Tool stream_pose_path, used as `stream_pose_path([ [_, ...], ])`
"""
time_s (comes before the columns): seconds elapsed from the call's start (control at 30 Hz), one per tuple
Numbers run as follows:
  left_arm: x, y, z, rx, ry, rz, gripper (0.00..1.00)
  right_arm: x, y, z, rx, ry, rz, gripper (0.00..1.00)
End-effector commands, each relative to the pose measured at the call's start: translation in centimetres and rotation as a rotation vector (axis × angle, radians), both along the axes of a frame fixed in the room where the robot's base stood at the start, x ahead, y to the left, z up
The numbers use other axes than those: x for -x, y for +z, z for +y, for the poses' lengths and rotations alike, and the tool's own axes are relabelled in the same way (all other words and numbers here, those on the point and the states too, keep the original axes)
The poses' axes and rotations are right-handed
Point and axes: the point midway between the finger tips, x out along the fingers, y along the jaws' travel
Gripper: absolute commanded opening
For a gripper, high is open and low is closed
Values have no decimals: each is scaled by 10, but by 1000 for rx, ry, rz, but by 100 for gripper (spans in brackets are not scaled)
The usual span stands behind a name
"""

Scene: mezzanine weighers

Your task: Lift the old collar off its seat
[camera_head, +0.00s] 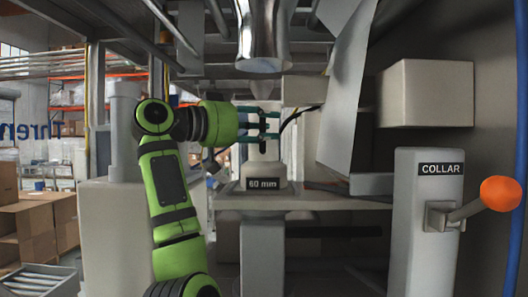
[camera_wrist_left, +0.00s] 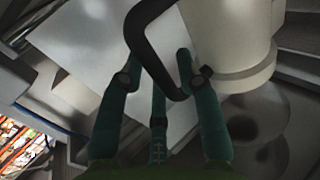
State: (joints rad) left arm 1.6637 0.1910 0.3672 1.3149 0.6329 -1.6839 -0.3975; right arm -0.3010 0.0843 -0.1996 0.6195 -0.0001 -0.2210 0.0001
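The pale collar (camera_head: 264,172) with a "60 mm" label sits upright on its grey seat in the middle of the head view. My left gripper (camera_head: 262,124) reaches in from the left, its teal fingers spread in front of the upper collar. In the left wrist view the fingers (camera_wrist_left: 158,62) are apart, with a black bent handle (camera_wrist_left: 146,42) passing between them. I see no clear grip on the handle. A pale round body (camera_wrist_left: 235,40), apparently the collar, stands beside the handle. My right gripper is in neither view.
A shiny metal spout (camera_head: 263,32) hangs above the collar. A slanted grey panel (camera_head: 345,85) stands to its right. A post marked "COLLAR" (camera_head: 423,235) carries a lever with an orange knob (camera_head: 500,193). Cardboard boxes (camera_head: 35,230) stand at the far left.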

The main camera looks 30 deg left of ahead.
Motion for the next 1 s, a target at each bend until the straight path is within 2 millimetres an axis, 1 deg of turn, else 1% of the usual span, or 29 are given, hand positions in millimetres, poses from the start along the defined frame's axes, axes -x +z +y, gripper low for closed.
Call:
stream_pose_path([
  [0.1,0,0,0,0,0,0,34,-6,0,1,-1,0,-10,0],
  [0.13,0,0,0,0,0,0,26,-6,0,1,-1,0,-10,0],
  [0.17,0,0,0,0,0,0,14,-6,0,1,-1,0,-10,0],
  [0.2,0,0,0,0,0,0,0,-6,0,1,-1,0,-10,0],
  [0.53,1,2,0,0,0,-6,0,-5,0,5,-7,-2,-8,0],
  [0.67,1,5,0,-1,0,-5,0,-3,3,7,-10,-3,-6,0],
  [0.77,1,12,0,-1,0,-6,0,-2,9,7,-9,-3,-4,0],
  [0.87,2,23,0,-1,-1,-6,0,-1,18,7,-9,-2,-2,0],
  [1.0,1,44,1,-1,1,-6,0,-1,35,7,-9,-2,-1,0],
])
